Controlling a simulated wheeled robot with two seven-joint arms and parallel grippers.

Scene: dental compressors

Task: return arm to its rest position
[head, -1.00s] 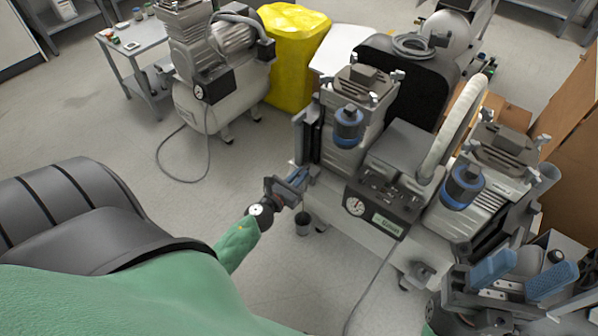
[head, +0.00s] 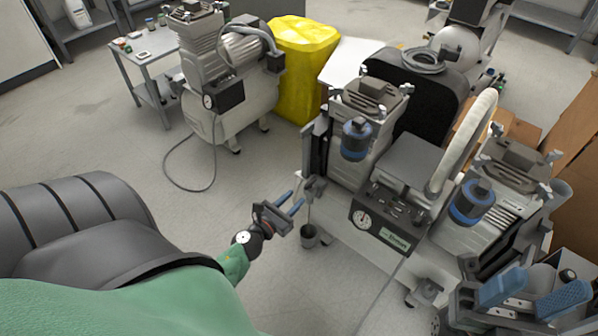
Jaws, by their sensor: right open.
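My left arm, in a green sleeve, reaches in from the left. Its gripper (head: 291,202) has two blue-lined fingers that stand apart with nothing seen between them. My right gripper (head: 532,294) is at the lower right, in front of the compressor's right head. Its two blue pads are wide apart and nothing is between them. The compressor (head: 409,157) has a gauge panel (head: 379,215) on its front and blue-banded filters on both heads.
A second compressor (head: 236,105) stands at the back left, its cable on the floor. Behind it are a yellow bin (head: 300,65) and a small grey table (head: 150,48) with small items. Cardboard boxes (head: 575,150) are at the right.

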